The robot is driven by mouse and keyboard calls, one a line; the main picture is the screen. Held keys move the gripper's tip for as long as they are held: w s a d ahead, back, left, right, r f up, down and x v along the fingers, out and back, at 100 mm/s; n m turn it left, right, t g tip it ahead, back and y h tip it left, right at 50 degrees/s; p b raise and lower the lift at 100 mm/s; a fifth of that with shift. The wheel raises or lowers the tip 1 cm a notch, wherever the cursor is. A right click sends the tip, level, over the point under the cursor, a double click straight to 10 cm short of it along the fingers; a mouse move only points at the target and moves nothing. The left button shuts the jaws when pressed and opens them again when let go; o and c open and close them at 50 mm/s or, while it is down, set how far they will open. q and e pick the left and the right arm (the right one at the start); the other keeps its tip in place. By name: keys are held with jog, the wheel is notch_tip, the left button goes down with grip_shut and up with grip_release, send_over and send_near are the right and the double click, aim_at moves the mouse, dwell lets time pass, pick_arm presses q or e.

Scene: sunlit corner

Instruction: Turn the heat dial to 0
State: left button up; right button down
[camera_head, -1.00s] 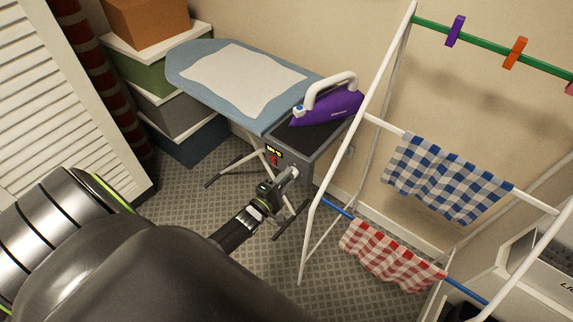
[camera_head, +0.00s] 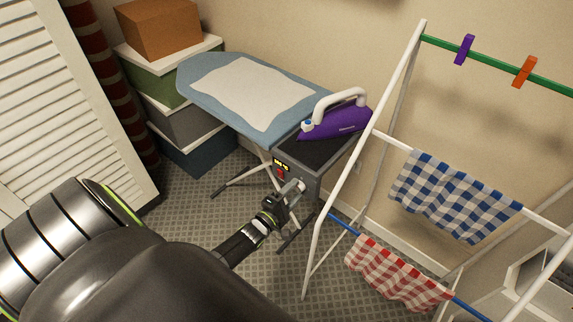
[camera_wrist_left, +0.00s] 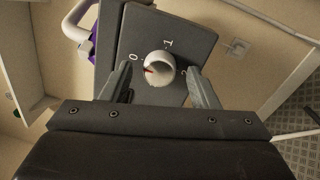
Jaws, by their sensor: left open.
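The heat dial (camera_wrist_left: 157,69) is a round white knob on the grey front panel (camera_wrist_left: 185,38) of the iron's station. A red mark on the knob points left, near the printed 0; a 1 is printed above right. My left gripper (camera_wrist_left: 164,84) is open, with one finger on each side of the dial and gaps visible between. In the head view my left gripper (camera_head: 288,195) is in front of the station (camera_head: 296,176), which has a lit display and a red switch. My right gripper is not in view.
A purple iron (camera_head: 338,122) rests on the station at the end of the blue ironing board (camera_head: 215,88). A white drying rack (camera_head: 330,200) with checked cloths stands close on the right. Stacked boxes (camera_head: 178,85) stand at the back left.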

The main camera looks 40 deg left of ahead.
pick_arm(q)
jog(key=s+a+f+b, duration=0.1)
jog(key=s+b, duration=0.1)
jog(key=s, duration=1.5)
jog(key=shift+s+a, duration=0.15)
jog(key=shift+a, duration=0.05)
jog(key=shift+f, duration=0.1)
jog(key=s+f+m+g+y, duration=0.2)
jog(key=s+f+m+g, duration=0.25)
jog(key=f, duration=0.55)
jog(key=s+f+m+g+y, duration=0.1)
jog(key=s+f+m+g, duration=0.35)
jog(key=f, duration=0.55)
jog(key=s+d+f+m+g, duration=0.1)
jog(key=s+f+m+g, duration=0.3)
jog(key=s, duration=0.5)
jog(key=s+d+f+m+g, duration=0.2)
jog(key=s+f+m+g, duration=0.2)
jog(key=s, duration=0.5)
notch_tip(320, 180, down, 3)
jog(key=shift+s+d+r+m+g+h, duration=0.1)
jog(key=shift+s+d+m+g+h, duration=0.2)
jog(key=shift+m, duration=0.7)
jog(key=shift+a, duration=0.1)
